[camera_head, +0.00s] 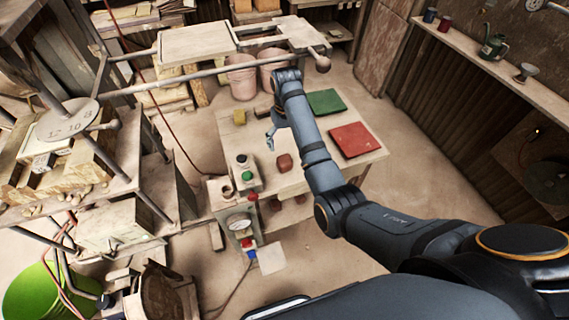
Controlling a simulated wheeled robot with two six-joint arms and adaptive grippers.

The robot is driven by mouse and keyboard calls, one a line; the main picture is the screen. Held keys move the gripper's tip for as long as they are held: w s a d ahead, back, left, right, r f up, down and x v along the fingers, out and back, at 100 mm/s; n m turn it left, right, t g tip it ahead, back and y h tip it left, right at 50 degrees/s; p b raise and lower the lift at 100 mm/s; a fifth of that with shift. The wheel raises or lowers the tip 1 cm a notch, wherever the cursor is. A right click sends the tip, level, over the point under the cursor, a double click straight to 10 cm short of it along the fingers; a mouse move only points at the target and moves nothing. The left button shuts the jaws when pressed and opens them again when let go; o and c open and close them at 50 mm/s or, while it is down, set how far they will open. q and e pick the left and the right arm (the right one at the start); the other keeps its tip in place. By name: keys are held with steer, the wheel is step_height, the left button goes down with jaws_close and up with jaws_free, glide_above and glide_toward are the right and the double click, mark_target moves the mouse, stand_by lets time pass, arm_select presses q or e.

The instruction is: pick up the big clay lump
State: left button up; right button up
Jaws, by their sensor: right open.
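A reddish-brown lump (285,162), which looks like the big clay lump, lies on the pale work table (352,172), near its middle. My right arm reaches in from the lower right across the table. My right gripper (271,140) is small in the picture and sits above the table, just beyond and left of the lump, apart from it in the picture. Its jaws are open and nothing shows between them. Its height over the table is hard to tell. My left gripper is not in view.
A green square tile (325,102) and a red square tile (354,140) lie on the table's right side. A yellow block (239,117) is at the far left. A control box with a green button (244,176) stands at the left edge. The press frame (200,75) is beyond.

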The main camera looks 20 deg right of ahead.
steer(key=p, duration=0.1)
glide_above(285, 165)
step_height(285, 165, down, 5)
steer(key=shift+s+f, duration=0.1)
step_height(285, 165, down, 5)
steer(key=shift+f+p, duration=0.1)
steer(key=shift+p, duration=0.6)
steer(key=shift+c, duration=0.4)
steer(key=c, duration=1.4)
steer(key=shift+r, duration=0.2)
